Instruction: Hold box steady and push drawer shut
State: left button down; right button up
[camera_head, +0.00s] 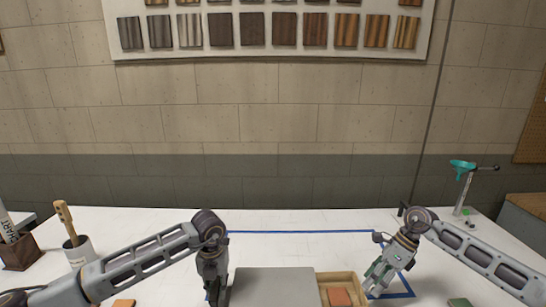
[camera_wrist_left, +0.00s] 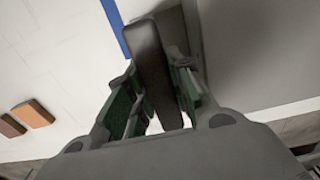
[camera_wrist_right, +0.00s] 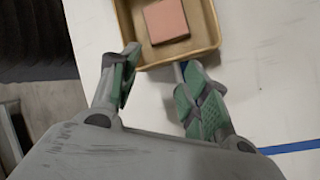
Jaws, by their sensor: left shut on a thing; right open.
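The grey box (camera_head: 272,284) stands at the front of the table; its lower part is out of frame. Its wooden drawer (camera_head: 352,281) sticks out on the right with a reddish-pink block (camera_head: 340,297) inside. The right wrist view also shows the drawer (camera_wrist_right: 215,25) and the block (camera_wrist_right: 166,20). My left gripper (camera_head: 217,296) is at the box's left side, shut on a dark upright part (camera_wrist_left: 154,75) beside the grey box (camera_wrist_left: 260,50). My right gripper (camera_head: 377,279) is open just right of the drawer's outer end; whether it touches is unclear.
Blue tape (camera_head: 300,232) marks the white table (camera_head: 300,216). A cup with a wooden-handled brush (camera_head: 78,251) and a dark holder (camera_head: 20,252) stand at left. A teal-topped stand (camera_head: 463,190) is at the right back. Small colored blocks (camera_head: 124,303) lie at the front.

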jog(key=r+n+h, duration=0.1)
jog(key=n+h, duration=0.1)
jog(key=w+d+n+h, duration=0.1)
jog(key=n, duration=0.1)
jog(key=d+r+n+t+h, duration=0.1)
jog(key=n+h, duration=0.1)
jog(key=n, duration=0.1)
jog(key=shift+w+d+r+h, duration=0.2)
jog(key=shift+d+r+h, duration=0.05)
jog(key=shift+r+h, duration=0.05)
jog(key=shift+f, duration=0.15)
jog(key=shift+f, duration=4.95)
grip_shut()
jog(key=shift+a, duration=0.15)
